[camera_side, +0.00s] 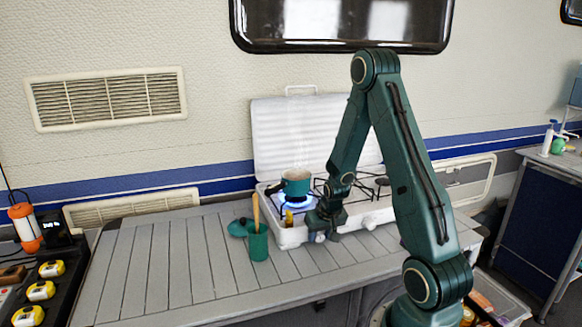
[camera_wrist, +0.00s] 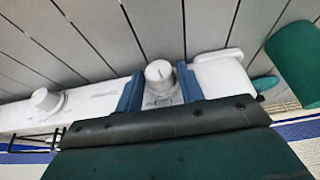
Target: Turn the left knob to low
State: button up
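The left knob (camera_wrist: 160,74) is white with a dark mark on its face. It sits on the front of the white stove (camera_side: 290,238), and in the side view it shows low beside my gripper (camera_side: 328,222). In the wrist view, the two blue fingers of my gripper (camera_wrist: 160,90) stand on either side of this knob, with narrow gaps visible, so it looks open around the knob. Firm contact is not visible. The right knob (camera_side: 369,224) is apart from my gripper; it also shows in the wrist view (camera_wrist: 46,100). A blue flame (camera_side: 297,207) burns on the left burner.
A green pot (camera_side: 295,186) stands over the flame. A green cup (camera_side: 258,245) with a wooden utensil stands on the slatted table (camera_side: 170,262), near the stove's front left, with a green lid-like piece (camera_side: 238,228) behind it. The stove's raised lid (camera_side: 285,130) is behind.

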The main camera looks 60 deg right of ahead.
jog(key=shift+a, duration=0.1)
dwell(0.3)
jog(key=g+h, duration=0.2)
jog(key=n, duration=0.1)
jog(key=shift+w+a+f+g+h, duration=0.1)
jog(key=shift+w+a+g+h, duration=0.2)
jog(key=shift+g+h, duration=0.1)
jog(key=shift+w+f+n+g+h, duration=0.1)
jog(key=shift+n+g+h, duration=0.2)
jog(key=shift+g+h, duration=0.9)
jog(key=o, duration=0.8)
jog(key=v, duration=1.4)
jog(key=shift+f, duration=0.2)
